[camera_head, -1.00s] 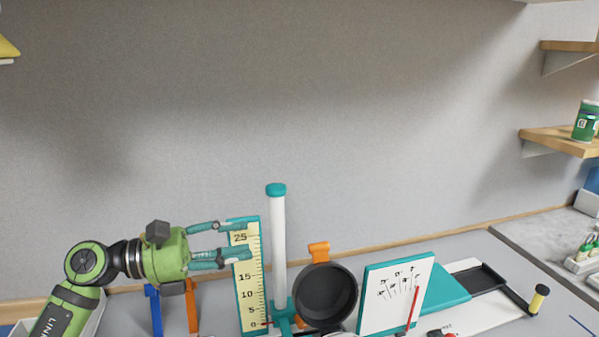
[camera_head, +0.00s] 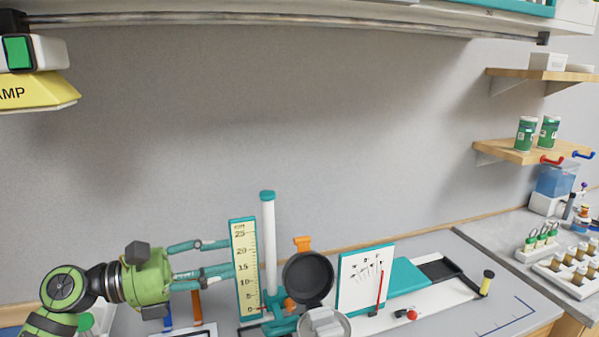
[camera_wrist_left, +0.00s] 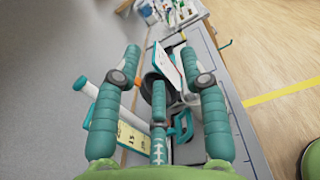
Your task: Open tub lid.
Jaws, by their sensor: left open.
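A dark round pan-shaped piece (camera_head: 307,278) with an orange tab (camera_head: 302,243) on top stands tilted up in the head view, its hollow face towards me. A grey round part (camera_head: 323,322) sits just below it, cut by the bottom edge. I cannot tell for certain which is the tub and which the lid. My left gripper (camera_head: 231,257) is open and empty, left of both, its fingertips by the scale board. In the left wrist view its fingers (camera_wrist_left: 158,62) spread apart, with the dark round piece (camera_wrist_left: 147,88) partly hidden beyond them.
A scale board (camera_head: 243,265) and a white post with teal cap (camera_head: 268,245) stand between my gripper and the round piece. A white board with drawings (camera_head: 362,277) stands to its right. Vial racks (camera_head: 575,262) are at far right.

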